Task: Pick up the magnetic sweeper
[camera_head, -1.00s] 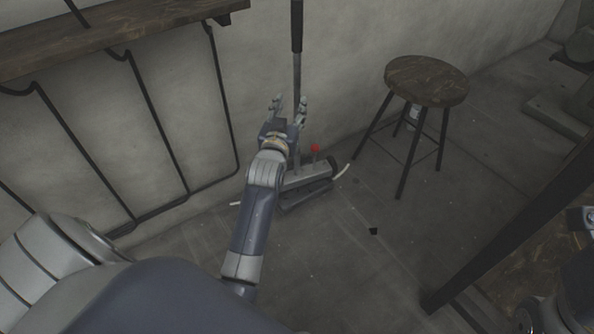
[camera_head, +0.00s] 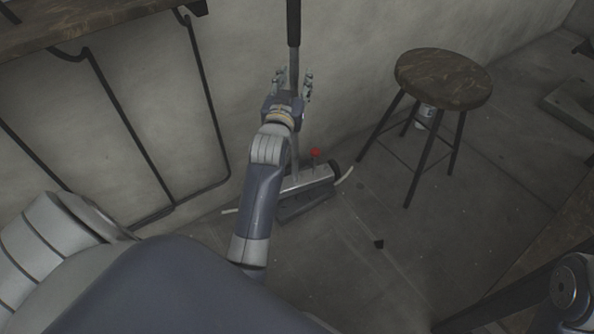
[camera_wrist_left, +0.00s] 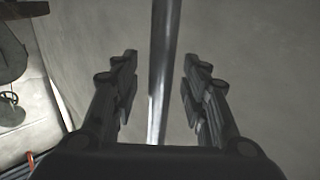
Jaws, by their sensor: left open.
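The magnetic sweeper stands upright against the wall, with its grey base (camera_head: 305,182) on the floor and a red knob (camera_head: 315,152) on top. Its long handle (camera_head: 293,24) has a black grip at the top and a grey metal shaft. My left gripper (camera_head: 293,78) is open at the shaft below the black grip. In the left wrist view the shaft (camera_wrist_left: 163,70) runs between the two open fingers (camera_wrist_left: 160,88), with a gap on either side. The lower shaft is partly hidden behind my left gripper and wrist. My right gripper is not seen.
A round wooden stool (camera_head: 443,78) stands to the right of the sweeper. A wooden shelf (camera_head: 90,25) with black metal brackets is at the upper left, along the wall.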

